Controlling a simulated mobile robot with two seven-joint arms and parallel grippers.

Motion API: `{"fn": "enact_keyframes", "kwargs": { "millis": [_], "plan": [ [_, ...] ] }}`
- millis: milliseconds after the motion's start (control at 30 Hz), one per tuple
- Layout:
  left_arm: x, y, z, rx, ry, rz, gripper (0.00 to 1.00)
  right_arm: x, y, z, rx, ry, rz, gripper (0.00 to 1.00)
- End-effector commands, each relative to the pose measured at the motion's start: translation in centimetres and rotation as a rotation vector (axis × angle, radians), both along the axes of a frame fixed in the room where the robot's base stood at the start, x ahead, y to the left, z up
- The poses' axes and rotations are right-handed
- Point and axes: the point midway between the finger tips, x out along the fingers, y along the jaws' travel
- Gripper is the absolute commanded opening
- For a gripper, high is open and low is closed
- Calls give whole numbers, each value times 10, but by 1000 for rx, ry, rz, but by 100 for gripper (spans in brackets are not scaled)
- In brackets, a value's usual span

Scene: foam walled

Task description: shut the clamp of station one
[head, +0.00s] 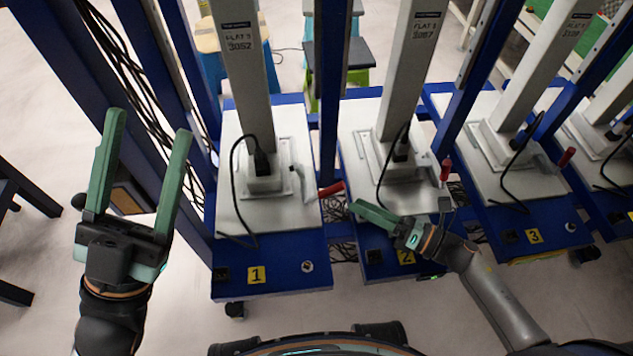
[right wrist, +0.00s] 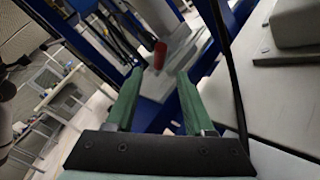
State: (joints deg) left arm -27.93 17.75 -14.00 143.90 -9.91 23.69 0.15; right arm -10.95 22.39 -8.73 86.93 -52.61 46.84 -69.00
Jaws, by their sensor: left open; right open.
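Station one, marked by a yellow "1" label (head: 256,275), has a white plate on a blue base. Its clamp (head: 301,183) sits at the right side of the post foot, with a red handle (head: 331,189) sticking out to the right. My right gripper (head: 356,208) is open just right of and below that handle, apart from it in the picture. In the right wrist view a red handle (right wrist: 160,55) shows beyond and between the open fingertips (right wrist: 160,75); nothing is held. My left gripper (head: 148,123) is open and empty, left of station one.
Station two (head: 407,257) stands directly right, under my right forearm, with its own red-handled clamp (head: 446,169). Station three (head: 534,237) is further right. Blue uprights and a black cable (head: 236,190) rise around station one. Pale floor is free in front.

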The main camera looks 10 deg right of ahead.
Motion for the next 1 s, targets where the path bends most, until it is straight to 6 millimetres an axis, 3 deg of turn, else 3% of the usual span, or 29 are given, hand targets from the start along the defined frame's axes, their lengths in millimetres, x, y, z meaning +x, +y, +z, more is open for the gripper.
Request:
{"fn": "enact_keyframes", "kwargs": {
  "millis": [500, 700, 1000],
  "plan": [
    [1, -2, -18, 2, 13, -6, 64, 61, 76, 1, 7, 1, -2, 53],
    [2, -2, -21, 7, 13, -3, 64, 71, 89, 1, 6, 3, -3, 53],
    [2, -2, -21, 7, 13, -3, 64, 72, 90, 1, 5, 3, -4, 53]
  ]
}}
